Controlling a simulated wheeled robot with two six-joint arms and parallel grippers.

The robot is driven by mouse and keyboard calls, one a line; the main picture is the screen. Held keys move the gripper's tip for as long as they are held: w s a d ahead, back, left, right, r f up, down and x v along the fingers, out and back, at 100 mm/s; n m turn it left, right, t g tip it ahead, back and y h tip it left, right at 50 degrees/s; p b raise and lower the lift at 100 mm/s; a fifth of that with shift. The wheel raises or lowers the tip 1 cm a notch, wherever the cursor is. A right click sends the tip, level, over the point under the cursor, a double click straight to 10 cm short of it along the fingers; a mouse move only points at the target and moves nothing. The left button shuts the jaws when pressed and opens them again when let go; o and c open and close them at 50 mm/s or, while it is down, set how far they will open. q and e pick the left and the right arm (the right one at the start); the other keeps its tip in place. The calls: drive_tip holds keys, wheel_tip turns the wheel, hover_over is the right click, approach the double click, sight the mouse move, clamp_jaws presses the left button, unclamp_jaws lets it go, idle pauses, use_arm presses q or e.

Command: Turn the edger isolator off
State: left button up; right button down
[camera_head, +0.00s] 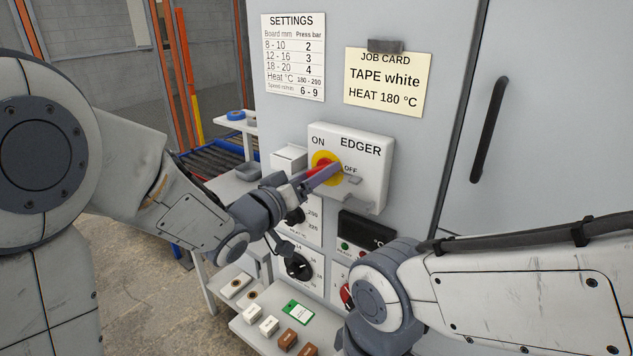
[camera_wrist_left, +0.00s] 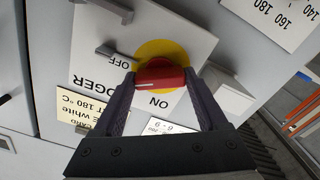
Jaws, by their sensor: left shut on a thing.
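The edger isolator is a white box (camera_head: 370,165) on the grey cabinet, marked EDGER, with ON above its dial and OFF to the right. A yellow disc (camera_head: 318,158) carries a red knob (camera_wrist_left: 162,72), partly hidden by my gripper in the head view. In the left wrist view, which is turned upside down, the knob lies sideways and its white line is at the end towards the OFF side. My left gripper (camera_head: 322,177) is shut on the red knob, one finger at each end. My right gripper is not in view; only my right arm shows.
A settings sheet (camera_head: 295,57) and a job card (camera_head: 386,82) are on the cabinet above. Grey tabs (camera_head: 357,205) stick out of the box's lower part. Below are a dark dial (camera_head: 298,267) and a shelf with several small blocks (camera_head: 269,326). A black door handle (camera_head: 489,130) is at right.

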use_arm(q)
drive_tip(key=shift+m+b, duration=2.8)
drive_tip(key=shift+m, duration=0.2)
drive_tip(key=o, duration=1.3)
drive_tip(key=b+v, duration=0.1)
drive_tip(key=v, duration=0.9)
drive_tip(key=shift+s+a, duration=0.15)
drive_tip(key=shift+s, duration=0.1)
